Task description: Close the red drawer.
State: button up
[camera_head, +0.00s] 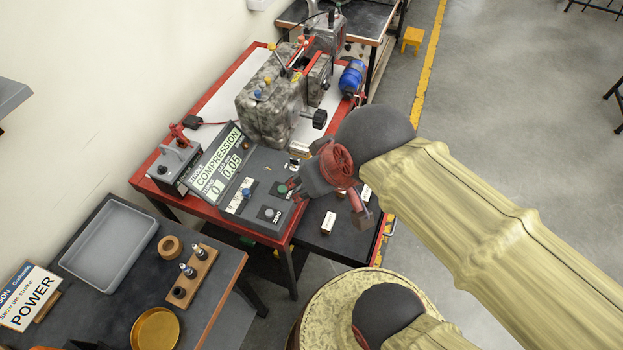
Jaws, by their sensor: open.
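The red-framed bench (285,240) stands in the middle of the view. A dark, flat section (318,243) with a red edge on its right juts out at the bench's right end. It appears to be the red drawer standing out, but my arm covers part of it. Small pieces with white labels (328,222) sit on this section. My gripper (325,190), with red and dark grey parts, is above the bench's front right corner, over or beside the dark section. It is open, with nothing seen in it. Its fingertips are hard to make out, and contact cannot be told.
An engine (272,108) and a compression display (218,165) stand on the bench. A blue cylinder (352,77) is at its back right. A dark table (215,300) with a grey tray (110,247) is at lower left. Floor at right is largely open.

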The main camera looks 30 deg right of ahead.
aim_at(345, 244)
jog(key=k+l+z, duration=0.1)
jog(key=l, duration=0.3)
jog(key=k+l, duration=0.1)
jog(key=l, duration=0.3)
jog(key=k+l+z, duration=0.15)
jog(key=l, duration=0.25)
jog(key=k+j, duration=0.15)
jog(key=j, duration=0.25)
jog(key=k+j+u, duration=0.1)
jog(key=j, duration=0.3)
jog(key=k+j, duration=0.15)
jog(key=j, duration=0.25)
jog(key=k+j, duration=0.15)
jog(key=j, duration=0.25)
jog(key=u, duration=0.05)
